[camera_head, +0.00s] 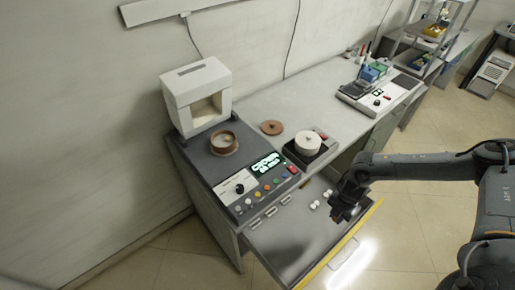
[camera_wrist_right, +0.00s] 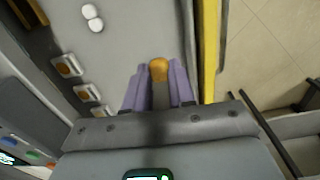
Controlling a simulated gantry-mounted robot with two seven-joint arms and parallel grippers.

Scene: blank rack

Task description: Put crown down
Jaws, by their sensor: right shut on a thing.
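My right gripper (camera_head: 343,210) is over the open drawer (camera_head: 300,235), near its yellow front edge at the right end. In the right wrist view the purple fingers of the gripper (camera_wrist_right: 159,92) are shut on a small piece with a rounded orange top, which seems to be the crown (camera_wrist_right: 159,69). The lower part of the crown is hidden between the fingers. Whether it touches the drawer floor I cannot tell. My left gripper is not in view.
Small white holders (camera_wrist_right: 67,65) line the drawer's back side, and small white round pieces (camera_head: 315,205) lie in it. Behind are a button panel (camera_head: 262,185), a brown round dish (camera_head: 223,142), a white box machine (camera_head: 197,95) and a white disc (camera_head: 308,143). The drawer's left part is clear.

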